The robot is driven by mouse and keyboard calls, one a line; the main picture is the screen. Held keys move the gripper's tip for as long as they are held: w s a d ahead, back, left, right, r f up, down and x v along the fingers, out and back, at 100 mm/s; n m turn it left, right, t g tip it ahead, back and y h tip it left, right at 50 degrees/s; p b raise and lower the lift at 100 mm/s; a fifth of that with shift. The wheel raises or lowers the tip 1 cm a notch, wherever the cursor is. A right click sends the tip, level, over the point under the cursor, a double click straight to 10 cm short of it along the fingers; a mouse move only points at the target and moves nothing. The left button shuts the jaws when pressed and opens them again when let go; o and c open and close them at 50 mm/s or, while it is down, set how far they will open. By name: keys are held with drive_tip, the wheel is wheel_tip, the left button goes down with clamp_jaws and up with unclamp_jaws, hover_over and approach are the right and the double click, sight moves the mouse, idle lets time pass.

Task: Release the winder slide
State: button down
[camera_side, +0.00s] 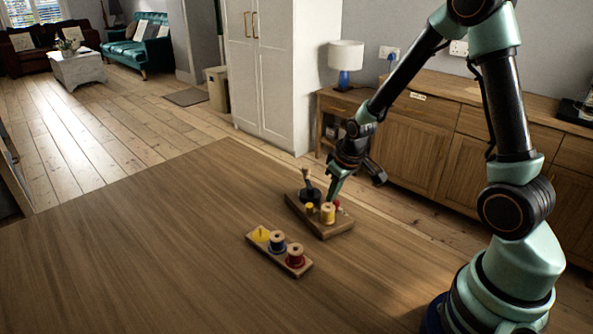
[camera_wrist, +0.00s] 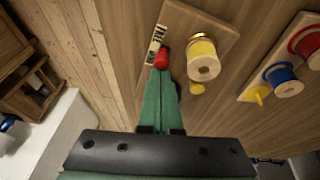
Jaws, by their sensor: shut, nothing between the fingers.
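The winder is a wooden board (camera_side: 323,231) carrying a yellow spool (camera_side: 328,213), a small yellow knob (camera_side: 309,208), a dark post with a wooden top (camera_side: 308,185) and a red knob (camera_side: 337,205). In the wrist view the board (camera_wrist: 180,22) shows the yellow spool (camera_wrist: 203,65) and the red knob (camera_wrist: 163,56). I cannot tell for sure which part is the slide. My gripper (camera_wrist: 160,72) is shut and empty, its tips right at the red knob's near side. I cannot tell whether they touch. In the side view my gripper (camera_side: 331,198) points down over the board.
A second wooden rack (camera_side: 304,271) lies nearer the side camera, with a blue spool (camera_side: 277,242), a red spool (camera_side: 295,256) and a bare yellow peg (camera_side: 261,233). The brown wooden surface (camera_side: 130,250) around both is clear. A wooden sideboard (camera_side: 415,150) stands behind.

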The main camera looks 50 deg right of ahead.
drive_tip(key=shift+s+a, duration=0.2)
drive_tip(key=shift+s, duration=0.65)
drive_tip(key=shift+f, duration=0.1)
drive_tip(key=d+v, duration=0.1)
drive_tip(key=v, duration=0.9)
drive_tip(key=shift+a, duration=0.1)
drive_tip(key=s+a+r+t+y, duration=0.1)
drive_tip(key=s+a+r+t, duration=0.1)
drive_tip(key=s+a+r, duration=0.4)
drive_tip(key=a+r, duration=0.3)
drive_tip(key=r, duration=0.1)
drive_tip(key=shift+s+a+r, duration=0.3)
drive_tip(key=shift+a+r, duration=0.05)
